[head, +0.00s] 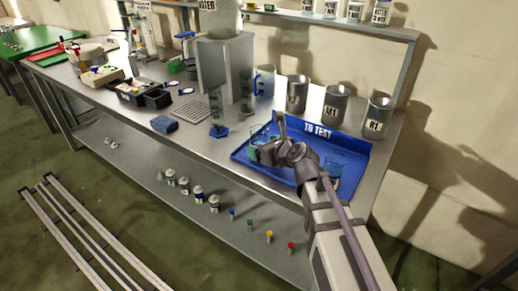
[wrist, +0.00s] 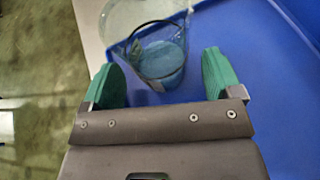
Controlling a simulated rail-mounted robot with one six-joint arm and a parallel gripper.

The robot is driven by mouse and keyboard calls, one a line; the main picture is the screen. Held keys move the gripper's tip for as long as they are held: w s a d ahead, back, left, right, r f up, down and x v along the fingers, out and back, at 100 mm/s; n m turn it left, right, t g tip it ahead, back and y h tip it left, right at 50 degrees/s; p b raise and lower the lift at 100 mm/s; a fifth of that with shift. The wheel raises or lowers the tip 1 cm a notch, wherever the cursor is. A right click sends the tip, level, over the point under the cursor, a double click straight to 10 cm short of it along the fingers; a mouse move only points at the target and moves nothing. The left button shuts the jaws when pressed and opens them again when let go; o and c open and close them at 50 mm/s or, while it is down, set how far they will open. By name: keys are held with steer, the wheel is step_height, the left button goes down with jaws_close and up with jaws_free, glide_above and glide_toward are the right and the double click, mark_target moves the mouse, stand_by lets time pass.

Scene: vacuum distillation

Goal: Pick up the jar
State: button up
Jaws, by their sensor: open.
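A clear glass jar (wrist: 160,55) with blue-teal contents is in the wrist view, just ahead of and between my gripper's two green finger pads. My gripper (wrist: 163,78) is open, and gaps show between the pads and the glass. In the head view my gripper (head: 263,152) is low over the left part of the blue "TO TEST" tray (head: 318,131). The jar there is mostly hidden behind my gripper; a glass rim (head: 258,138) shows beside it. A second glass vessel (head: 335,163) stands in the tray to the right of my gripper.
Several labelled metal canisters (head: 332,102) stand behind the tray. A tall glass cylinder (head: 217,115) on a blue base and a grey metal stand (head: 226,65) are to the left. Small bottles (head: 198,193) and coloured vials (head: 250,224) sit on the lower shelf.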

steer(key=shift+x, duration=1.05)
steer(key=shift+s, duration=0.1)
steer(key=shift+c, duration=0.3)
steer(key=c, duration=1)
